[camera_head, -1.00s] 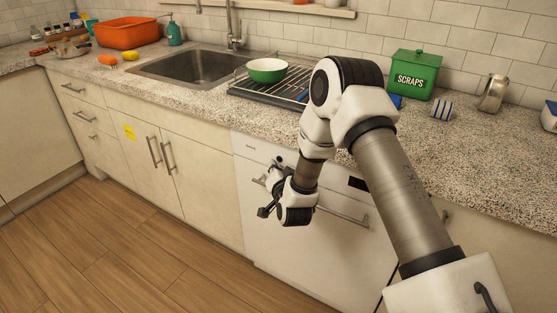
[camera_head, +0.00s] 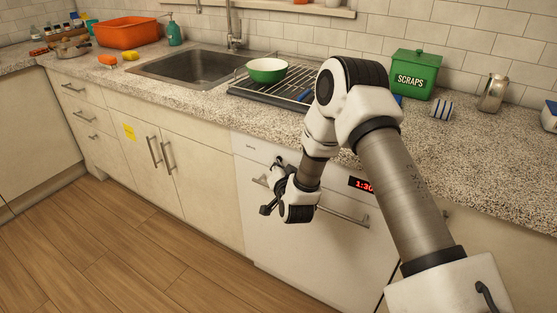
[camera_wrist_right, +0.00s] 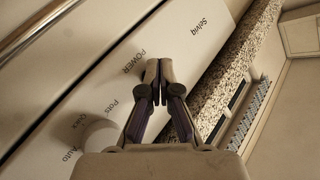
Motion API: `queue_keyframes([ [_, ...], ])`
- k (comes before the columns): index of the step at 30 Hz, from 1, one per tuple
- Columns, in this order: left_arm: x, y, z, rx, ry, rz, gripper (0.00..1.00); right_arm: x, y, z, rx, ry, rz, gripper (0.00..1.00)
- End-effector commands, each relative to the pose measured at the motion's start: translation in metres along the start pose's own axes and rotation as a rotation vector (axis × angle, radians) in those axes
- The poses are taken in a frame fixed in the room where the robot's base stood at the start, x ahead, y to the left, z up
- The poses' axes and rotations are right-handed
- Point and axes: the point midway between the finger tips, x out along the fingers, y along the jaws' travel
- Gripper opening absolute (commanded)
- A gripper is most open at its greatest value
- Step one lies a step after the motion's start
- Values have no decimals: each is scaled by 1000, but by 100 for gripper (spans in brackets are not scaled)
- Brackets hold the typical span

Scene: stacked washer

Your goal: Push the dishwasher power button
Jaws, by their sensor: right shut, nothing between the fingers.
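The white dishwasher (camera_head: 262,225) stands under the counter, with a bar handle and a lit red display reading about 1:30 (camera_head: 362,185), partly covered by my arm. My right gripper (camera_head: 278,165) is at the left part of its top front panel. In the right wrist view, my right gripper (camera_wrist_right: 158,70) is shut and empty, its tips at the panel beside the printed word POWER (camera_wrist_right: 133,61). The power button itself is not visible; the fingers hide that spot. I cannot tell whether the tips still touch it. My left gripper is not in view.
A white round knob (camera_wrist_right: 100,135) sits on the panel near the fingers. The granite counter edge (camera_wrist_right: 222,82) lies just beyond them. A dish rack with a green bowl (camera_head: 267,70) and a green SCRAPS bin (camera_head: 414,75) stand on the counter. The wooden floor (camera_head: 120,245) is clear.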

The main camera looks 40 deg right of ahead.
Motion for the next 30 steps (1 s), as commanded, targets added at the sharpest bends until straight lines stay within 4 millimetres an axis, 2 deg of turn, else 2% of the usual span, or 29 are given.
queue_keyframes([
  [14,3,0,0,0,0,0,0,-8,-6,6,-1,-1,-1,0],
  [30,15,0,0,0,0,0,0,-48,-35,36,-2,-1,-2,0],
])
